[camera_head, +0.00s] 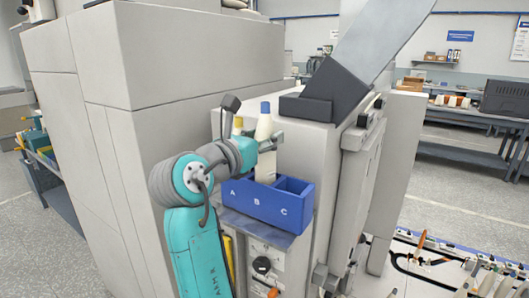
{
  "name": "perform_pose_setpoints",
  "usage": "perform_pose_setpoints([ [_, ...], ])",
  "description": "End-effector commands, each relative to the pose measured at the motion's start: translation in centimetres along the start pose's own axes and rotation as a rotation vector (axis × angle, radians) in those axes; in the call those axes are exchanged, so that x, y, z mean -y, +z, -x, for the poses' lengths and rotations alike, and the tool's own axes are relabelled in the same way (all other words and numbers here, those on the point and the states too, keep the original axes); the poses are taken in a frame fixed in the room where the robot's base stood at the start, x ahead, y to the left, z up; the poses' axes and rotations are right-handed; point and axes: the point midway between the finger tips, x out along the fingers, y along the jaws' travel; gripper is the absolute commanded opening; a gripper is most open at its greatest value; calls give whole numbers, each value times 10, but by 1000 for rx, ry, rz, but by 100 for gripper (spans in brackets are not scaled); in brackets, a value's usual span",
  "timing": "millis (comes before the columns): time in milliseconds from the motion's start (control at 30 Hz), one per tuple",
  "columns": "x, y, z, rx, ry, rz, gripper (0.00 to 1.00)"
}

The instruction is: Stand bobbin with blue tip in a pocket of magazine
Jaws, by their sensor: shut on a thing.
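The bobbin with the blue tip (264,128) is pale and upright. My gripper (268,142) is shut on it, with the jaws crossing its middle from the left. The pale lower part shows under the jaws, at the middle of the blue magazine (253,207), which is marked A, B and C on its front. The bobbin's foot is hidden by the front wall, so I cannot tell whether it touches the pocket floor. Pocket C on the right looks empty. Pocket A is mostly hidden behind my arm.
A yellow-tipped bobbin (239,124) shows behind my gripper; its foot is hidden. The magazine sits on a grey shelf (245,225) of the machine. A dark slanted chute (327,88) rises to the right. A large grey cabinet (150,130) stands at the left.

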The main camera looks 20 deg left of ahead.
Motion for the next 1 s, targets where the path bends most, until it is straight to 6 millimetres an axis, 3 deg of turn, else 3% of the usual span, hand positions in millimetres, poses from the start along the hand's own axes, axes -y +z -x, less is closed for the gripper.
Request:
perform_pose_setpoints([
  [233, 0, -32, 0, -1, -1, 2, 9],
  [767, 0, -41, 0, -1, 0, 2, 9],
  [800, 0, -41, 0, -1, 0, 1, 53],
  [833, 0, -41, 0, -1, 0, 1, 58],
  [1000, 0, -41, 0, -1, 0, 1, 58],
])
